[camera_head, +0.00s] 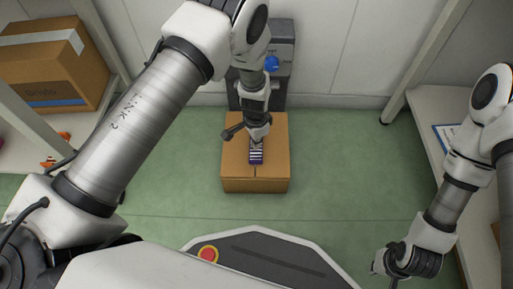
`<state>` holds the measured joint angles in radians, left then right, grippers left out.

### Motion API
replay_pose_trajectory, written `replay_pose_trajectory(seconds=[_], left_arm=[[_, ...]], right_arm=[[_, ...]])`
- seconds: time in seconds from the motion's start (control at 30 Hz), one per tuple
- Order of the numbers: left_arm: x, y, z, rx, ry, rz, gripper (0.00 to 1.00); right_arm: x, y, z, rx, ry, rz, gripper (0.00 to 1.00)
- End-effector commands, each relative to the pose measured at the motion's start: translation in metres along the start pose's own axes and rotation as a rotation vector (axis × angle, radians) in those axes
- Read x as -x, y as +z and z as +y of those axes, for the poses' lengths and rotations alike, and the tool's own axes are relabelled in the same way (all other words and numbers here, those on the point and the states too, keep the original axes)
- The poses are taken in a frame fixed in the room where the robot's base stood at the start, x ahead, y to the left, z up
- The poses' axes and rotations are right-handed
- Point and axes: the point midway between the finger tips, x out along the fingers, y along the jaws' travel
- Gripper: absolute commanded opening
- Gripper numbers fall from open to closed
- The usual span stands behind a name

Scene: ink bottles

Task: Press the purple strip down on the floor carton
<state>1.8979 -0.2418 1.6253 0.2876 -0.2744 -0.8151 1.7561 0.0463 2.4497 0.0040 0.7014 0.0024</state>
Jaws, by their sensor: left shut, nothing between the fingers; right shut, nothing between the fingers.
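The floor carton (239,180) is a brown cardboard box on the green floor, in the middle of the head view. The purple strip (256,157), with white stripes, lies on top of the carton along its centre seam. My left gripper (257,139) is shut and points down at the strip's far end, which it partly hides. It looks in contact with the strip or just above it; I cannot tell which. My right gripper (384,270) is shut and empty at the lower right, well away from the carton.
A grey machine with a blue knob (271,63) stands behind the carton against the wall. A left shelf holds a taped cardboard box (50,65) and small orange items. A right shelf (425,147) holds a paper. Green floor (340,170) is free right of the carton.

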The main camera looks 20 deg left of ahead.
Motion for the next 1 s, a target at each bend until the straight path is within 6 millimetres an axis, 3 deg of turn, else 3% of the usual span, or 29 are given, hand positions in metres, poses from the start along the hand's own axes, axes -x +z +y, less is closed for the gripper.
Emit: replay_pose_trajectory(seconds=[1.0], left_arm=[[-0.016, 0.0, 0.0, 0.0, 0.0, 0.0, 0.0]], right_arm=[[-0.007, 0.0, 0.0, 0.0, 0.0, 0.0, 0.0]])
